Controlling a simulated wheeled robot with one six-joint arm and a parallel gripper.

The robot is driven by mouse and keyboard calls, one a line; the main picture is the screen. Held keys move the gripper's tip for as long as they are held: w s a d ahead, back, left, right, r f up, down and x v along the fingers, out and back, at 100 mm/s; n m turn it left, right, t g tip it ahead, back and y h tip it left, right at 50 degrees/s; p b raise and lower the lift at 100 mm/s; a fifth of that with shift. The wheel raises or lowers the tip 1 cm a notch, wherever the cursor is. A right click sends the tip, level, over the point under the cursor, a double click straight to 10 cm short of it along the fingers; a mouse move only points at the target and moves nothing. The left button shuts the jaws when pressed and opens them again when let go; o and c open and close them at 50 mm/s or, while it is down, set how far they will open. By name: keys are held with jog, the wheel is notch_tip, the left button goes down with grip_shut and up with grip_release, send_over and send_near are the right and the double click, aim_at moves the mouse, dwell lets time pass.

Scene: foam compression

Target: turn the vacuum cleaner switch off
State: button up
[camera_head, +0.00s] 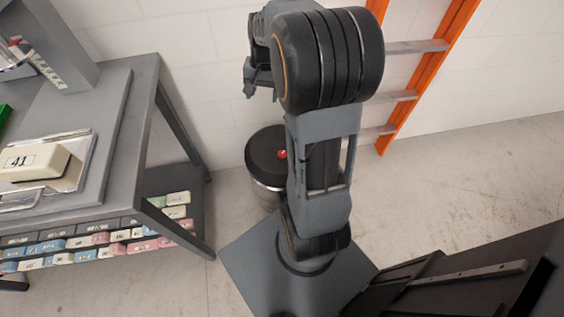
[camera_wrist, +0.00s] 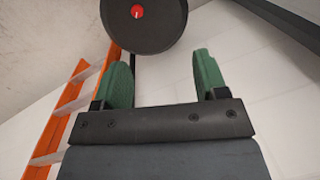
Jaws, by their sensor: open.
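The vacuum cleaner (camera_head: 268,172) is a round canister with a black lid and a metallic body, standing on the floor behind my arm. Its red switch (camera_head: 282,154) sits on the lid; my arm hides the canister's right part. In the wrist view the black lid (camera_wrist: 160,22) shows at the top, with the red switch (camera_wrist: 137,12) on it, beyond the fingertips. The switch's exact setting is too small to tell. My gripper (camera_wrist: 162,72) has two green fingers spread wide with nothing between them. It is raised above the canister and apart from it.
A grey workbench (camera_head: 135,95) stands at the left, carrying a foam block (camera_head: 35,163) marked 41. Its lower shelf holds several coloured blocks (camera_head: 120,236). An orange ladder (camera_head: 432,75) leans against the white wall behind. The floor (camera_head: 470,180) at the right is clear.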

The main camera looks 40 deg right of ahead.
jog(key=w+d+f+m+g+y+b, duration=0.15)
jog(key=d+f+m+b, duration=0.35)
jog(key=f, duration=0.7)
jog(key=y+b, duration=0.1)
jog(key=b, duration=0.2)
send_near(282, 154)
jog(key=shift+m+y, duration=0.25)
jog(key=shift+m, duration=0.05)
jog(key=b+x, duration=0.1)
jog(key=x, duration=0.3)
jog(key=b+x, duration=0.1)
jog(key=x, duration=0.4)
jog(key=shift+d+b, duration=0.25)
jog(key=shift+b, duration=0.15)
jog(key=shift+c, duration=0.4)
jog(key=c, duration=0.7)
jog(key=shift+d, duration=0.15)
jog(key=shift+c, duration=0.6)
